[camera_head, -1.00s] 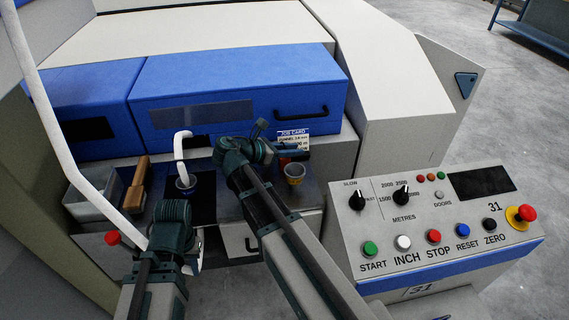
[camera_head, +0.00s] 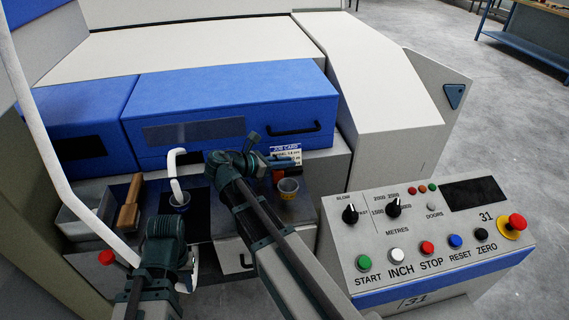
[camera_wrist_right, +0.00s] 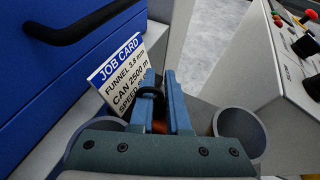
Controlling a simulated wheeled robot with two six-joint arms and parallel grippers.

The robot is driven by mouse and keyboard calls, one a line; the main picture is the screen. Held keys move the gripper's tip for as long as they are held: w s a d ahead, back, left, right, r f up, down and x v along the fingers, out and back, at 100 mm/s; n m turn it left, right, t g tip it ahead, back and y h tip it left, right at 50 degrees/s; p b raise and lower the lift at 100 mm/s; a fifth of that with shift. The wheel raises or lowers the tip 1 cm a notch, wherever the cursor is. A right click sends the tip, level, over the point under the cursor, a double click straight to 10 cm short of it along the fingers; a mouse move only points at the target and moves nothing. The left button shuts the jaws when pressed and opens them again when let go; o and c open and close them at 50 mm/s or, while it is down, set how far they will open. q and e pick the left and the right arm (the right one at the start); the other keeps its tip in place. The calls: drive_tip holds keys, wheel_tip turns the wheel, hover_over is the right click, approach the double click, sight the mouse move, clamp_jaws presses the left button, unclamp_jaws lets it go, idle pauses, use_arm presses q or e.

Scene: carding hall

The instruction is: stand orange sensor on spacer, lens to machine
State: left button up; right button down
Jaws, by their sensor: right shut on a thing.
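My right gripper (camera_head: 286,162) reaches in front of the job card. In the right wrist view its fingers (camera_wrist_right: 161,98) are shut on a small dark and orange thing, which I take to be the orange sensor (camera_wrist_right: 160,127). Most of it is hidden by the fingers and wrist, so I cannot tell where its lens points. A little orange-red of it shows below the fingers in the head view (camera_head: 276,175). I cannot make out the spacer. My left gripper (camera_head: 188,268) is low at the front of the shelf; its jaws are not clear.
A grey-rimmed cup (camera_head: 288,187) stands just below the right gripper. The job card (camera_head: 287,152) leans at the blue door (camera_head: 230,105). The button panel (camera_head: 425,235) is right.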

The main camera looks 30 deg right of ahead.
wheel_tip(320, 180, up, 9)
drive_tip(key=p, duration=0.8)
drive_tip(key=shift+s, duration=0.1)
